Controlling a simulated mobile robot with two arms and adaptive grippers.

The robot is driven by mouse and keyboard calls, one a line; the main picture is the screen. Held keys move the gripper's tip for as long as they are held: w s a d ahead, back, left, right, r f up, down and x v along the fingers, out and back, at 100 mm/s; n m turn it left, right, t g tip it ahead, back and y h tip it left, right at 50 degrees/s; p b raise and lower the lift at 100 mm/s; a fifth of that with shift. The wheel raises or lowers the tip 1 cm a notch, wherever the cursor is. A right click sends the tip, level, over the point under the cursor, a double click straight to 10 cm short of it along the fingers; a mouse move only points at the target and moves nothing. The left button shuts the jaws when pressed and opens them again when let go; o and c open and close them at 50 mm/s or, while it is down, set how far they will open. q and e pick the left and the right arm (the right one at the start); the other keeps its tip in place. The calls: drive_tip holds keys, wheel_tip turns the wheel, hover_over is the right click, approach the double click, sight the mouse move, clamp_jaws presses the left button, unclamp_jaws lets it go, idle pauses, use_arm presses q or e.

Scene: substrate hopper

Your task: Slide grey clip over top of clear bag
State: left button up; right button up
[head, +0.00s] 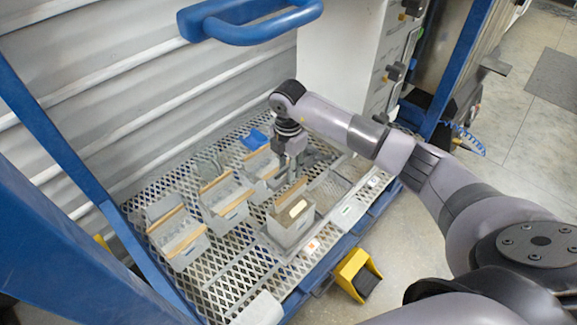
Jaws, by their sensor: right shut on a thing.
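My right gripper (290,160) reaches down from the right over the mesh platform, beside the back bins. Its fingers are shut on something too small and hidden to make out. Dull grey material (318,153) lies just right of the fingers. I cannot tell a grey clip or a clear bag apart from the grey bins and material here. My left gripper is not in view.
Several grey bins with tan strips stand on the mesh platform (240,272), including a front bin (291,228) and a left bin (182,246). A blue scoop-like piece (256,138) lies behind. A yellow pedal (355,272) is on the floor. A blue handle (255,28) hangs above.

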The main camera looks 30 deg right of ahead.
drive_tip(key=shift+f+b, duration=2.2)
drive_tip(key=shift+f, duration=0.65)
drive_tip(key=shift+f+b, duration=1)
drive_tip(key=shift+f, duration=0.75)
drive_tip(key=o, duration=1.2)
drive_tip(key=shift+o, duration=0.4)
drive_tip(key=o, duration=0.5)
drive_tip(key=shift+c, duration=0.2)
